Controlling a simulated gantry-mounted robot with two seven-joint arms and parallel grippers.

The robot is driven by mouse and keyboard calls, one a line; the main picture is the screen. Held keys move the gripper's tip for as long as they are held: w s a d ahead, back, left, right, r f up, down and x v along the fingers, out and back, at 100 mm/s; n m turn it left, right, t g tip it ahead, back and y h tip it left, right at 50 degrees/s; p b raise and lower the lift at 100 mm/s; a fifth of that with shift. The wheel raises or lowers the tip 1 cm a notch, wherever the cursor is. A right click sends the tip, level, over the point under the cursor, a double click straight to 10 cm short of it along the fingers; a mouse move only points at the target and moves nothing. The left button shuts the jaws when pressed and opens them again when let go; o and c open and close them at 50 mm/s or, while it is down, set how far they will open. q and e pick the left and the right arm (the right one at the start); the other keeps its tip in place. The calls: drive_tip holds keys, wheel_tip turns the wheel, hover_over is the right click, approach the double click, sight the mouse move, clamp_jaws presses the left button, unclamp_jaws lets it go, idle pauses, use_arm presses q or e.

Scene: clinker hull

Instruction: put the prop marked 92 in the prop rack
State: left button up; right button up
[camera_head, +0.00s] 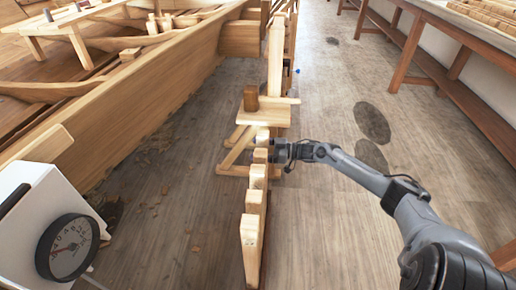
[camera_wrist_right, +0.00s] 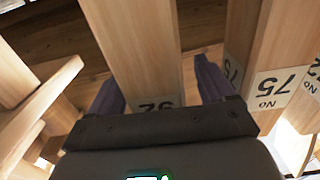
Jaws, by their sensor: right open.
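The prop marked 92 (camera_wrist_right: 135,45) is a pale wooden timber with a dark-on-light number label at its near end. In the right wrist view it stands between the two purple fingers of my right gripper (camera_wrist_right: 160,88), which is open around it. In the head view my right gripper (camera_head: 272,152) is at the row of pale timbers down the middle, and which timber is 92 cannot be told there. The long wooden row (camera_head: 252,270) looks like the prop rack, with several timber ends along it. My left gripper is not in view.
A prop labelled 75 (camera_wrist_right: 262,60) stands close right of the fingers. A small wooden stand (camera_head: 270,115) carries a brown block (camera_head: 251,98). The hull (camera_head: 150,85) lies left, a white dial box (camera_head: 40,205) lower left, a bench (camera_head: 470,40) right.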

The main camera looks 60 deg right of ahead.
drive_tip(key=p+v, duration=0.5)
drive_tip(key=v, duration=0.5)
drive_tip(key=shift+s+d, duration=0.15)
